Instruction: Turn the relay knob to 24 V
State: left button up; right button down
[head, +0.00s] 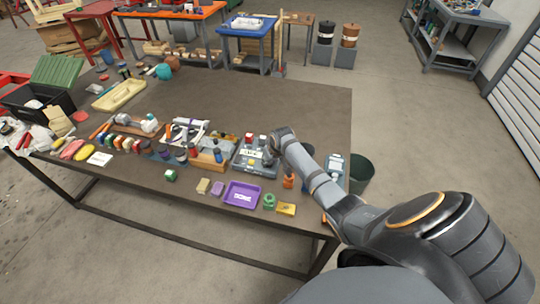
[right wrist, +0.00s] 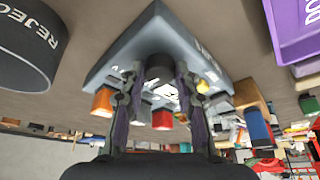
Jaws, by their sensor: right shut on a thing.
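The relay box (head: 240,163) is a grey block with a white label and a red block on top. It stands near the right part of the table. My right gripper (head: 268,157) reaches down over the right side of the box. In the right wrist view the box (right wrist: 155,27) fills the upper middle. The two fingers of my right gripper (right wrist: 160,78) are shut on a dark round knob (right wrist: 159,62) on the box's face. The knob's pointer and the scale marks around it cannot be read. My left gripper is not in view.
A purple tray (head: 242,195) stands in front of the box. A wooden block with bottles (head: 207,163) is close on its left. A grey device (head: 333,167) and a dark bin (head: 360,174) are to the right of my arm. The table's back middle is clear.

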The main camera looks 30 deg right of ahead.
jog(key=m+p, duration=0.1)
jog(key=m+h, duration=0.1)
jog(key=shift+a+r+m+p, duration=0.15)
jog(key=shift+m+p, duration=0.15)
jog(key=shift+p, duration=0.1)
jog(key=shift+m+g+h+p, duration=0.5)
jog(key=shift+m+p, duration=0.05)
jog(key=shift+m, duration=1.25)
jog(key=c, duration=1)
grip_release()
jog(key=v, duration=1.1)
jog(key=shift+s+a+r, duration=0.1)
jog(key=shift+a+r, duration=0.15)
jog(key=shift+r, duration=0.05)
